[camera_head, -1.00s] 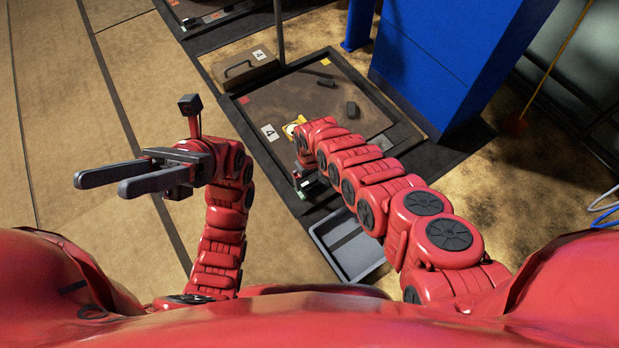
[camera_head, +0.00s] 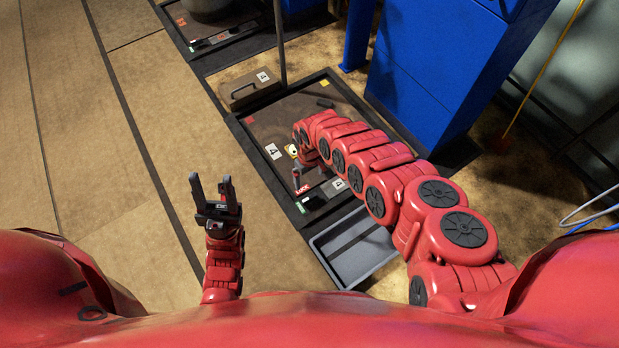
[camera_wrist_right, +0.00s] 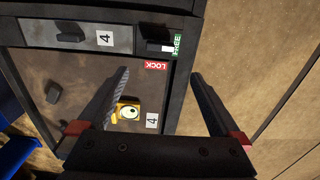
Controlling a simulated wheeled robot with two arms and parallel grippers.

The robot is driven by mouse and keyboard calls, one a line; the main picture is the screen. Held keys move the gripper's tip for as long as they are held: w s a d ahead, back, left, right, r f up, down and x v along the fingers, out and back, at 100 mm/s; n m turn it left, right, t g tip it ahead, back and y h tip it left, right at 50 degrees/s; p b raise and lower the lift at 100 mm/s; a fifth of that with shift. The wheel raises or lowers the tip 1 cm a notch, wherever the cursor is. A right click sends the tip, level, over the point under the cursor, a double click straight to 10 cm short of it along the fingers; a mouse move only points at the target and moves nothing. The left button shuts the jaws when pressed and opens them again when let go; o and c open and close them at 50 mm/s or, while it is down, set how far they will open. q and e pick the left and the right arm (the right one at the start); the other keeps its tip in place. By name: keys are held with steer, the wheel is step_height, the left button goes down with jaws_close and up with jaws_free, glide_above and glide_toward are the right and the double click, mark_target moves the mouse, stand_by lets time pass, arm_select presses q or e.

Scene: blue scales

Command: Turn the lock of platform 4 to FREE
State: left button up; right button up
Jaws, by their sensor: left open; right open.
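Platform 4 (camera_head: 237,122) is a dark-framed tray with a brown top. At its near corner are a red LOCK label (camera_wrist_right: 155,65) and a green FREE label (camera_wrist_right: 177,43), also seen in the head view. A black and white lock piece (camera_wrist_right: 154,46) sits beside FREE; I cannot tell its exact setting. My right gripper (camera_wrist_right: 159,76) is open and empty over this corner, its fingers apart on either side of the LOCK label in the wrist view. In the head view its arm partly hides the platform. My left gripper (camera_head: 211,180) is open and empty, left of the platform.
A yellow piece with a white round face (camera_wrist_right: 128,111) is close to my right gripper's left finger. A grey tray (camera_head: 350,245) lies before the platform. A handled box (camera_head: 250,88) and blue cabinet (camera_head: 425,75) stand behind. The left floor is clear.

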step_height(320, 180, up, 2)
steer(key=shift+r+p, duration=0.2)
steer(key=shift+p, duration=0.1)
stand_by(0.4)
